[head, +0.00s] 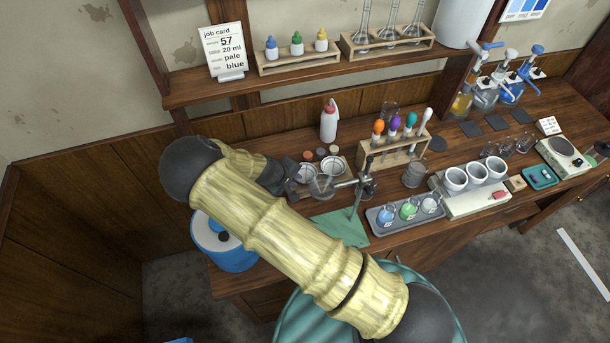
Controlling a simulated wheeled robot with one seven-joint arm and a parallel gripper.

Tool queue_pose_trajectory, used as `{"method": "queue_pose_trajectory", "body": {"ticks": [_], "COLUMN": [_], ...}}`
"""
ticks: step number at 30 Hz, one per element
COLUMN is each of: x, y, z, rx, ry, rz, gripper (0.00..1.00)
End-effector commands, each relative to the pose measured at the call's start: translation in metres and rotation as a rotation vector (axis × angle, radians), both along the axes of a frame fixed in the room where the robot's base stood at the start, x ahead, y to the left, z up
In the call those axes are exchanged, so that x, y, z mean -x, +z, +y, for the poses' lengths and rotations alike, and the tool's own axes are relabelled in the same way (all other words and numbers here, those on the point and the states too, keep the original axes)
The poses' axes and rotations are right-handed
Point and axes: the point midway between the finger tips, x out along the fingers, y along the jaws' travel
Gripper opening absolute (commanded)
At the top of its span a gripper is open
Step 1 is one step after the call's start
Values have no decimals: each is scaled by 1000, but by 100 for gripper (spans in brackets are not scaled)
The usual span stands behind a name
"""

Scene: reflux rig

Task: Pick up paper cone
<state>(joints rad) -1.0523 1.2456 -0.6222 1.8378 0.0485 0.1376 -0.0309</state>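Two small white round items, a left one (307,172) and a right one (335,165), sit close together on the bench in the head view. They look like paper cones or shallow dishes; I cannot tell which. A clear glass funnel or bowl (321,187) is just in front of them, by the clamp of a stand with a green base (342,228). My dark gripper (293,184) is just left of the left white item and the glass. My arm partly hides it, and its fingers are too small and dark to tell whether they are open or touching anything.
A red-capped bottle (328,122) and small jars stand behind. Right are a dropper rack (393,154), a grey flask tray (382,231) and white cups (455,180). A blue drum (222,245) stands left, below bench level. A shelf (300,76) overhangs the back.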

Motion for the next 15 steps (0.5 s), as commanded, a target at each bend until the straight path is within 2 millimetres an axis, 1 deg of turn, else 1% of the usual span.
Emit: {"method": "queue_pose_trajectory", "body": {"ticks": [5,8,15], "x": [-1,-1,-1], "y": [0,0,0], "z": [-2,-2,-2], "rx": [0,0,0], "ry": [-4,-4,-4], "rz": [0,0,0], "gripper": [15,0,0]}}
